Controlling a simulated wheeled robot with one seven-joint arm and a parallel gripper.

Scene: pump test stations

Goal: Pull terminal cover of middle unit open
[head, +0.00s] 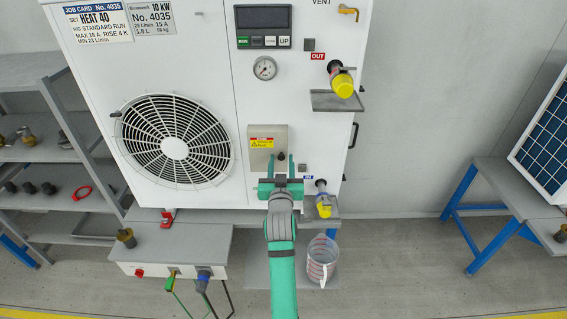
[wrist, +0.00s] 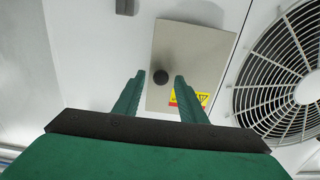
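The unit (head: 215,60) is a large white cabinet with a fan grille. Its terminal cover (head: 262,138) is a small beige-grey panel with a yellow and red warning label, right of the fan. The cover looks closed and also shows in the wrist view (wrist: 190,50). A round black knob (wrist: 161,76) sits on the cover; it also shows in the head view (head: 281,156). My gripper (head: 281,166) is in front of the cover's lower right part. In the wrist view my gripper (wrist: 158,80) has its two green fingers apart, one on each side of the knob. Contact cannot be told.
Right of the cover are a lower yellow-capped port (head: 323,200) and an upper one (head: 343,84). A measuring jug (head: 321,262) stands below. A control box (head: 175,255) with cables is at lower left. Shelves (head: 40,150) stand left, a blue-legged table (head: 510,185) right.

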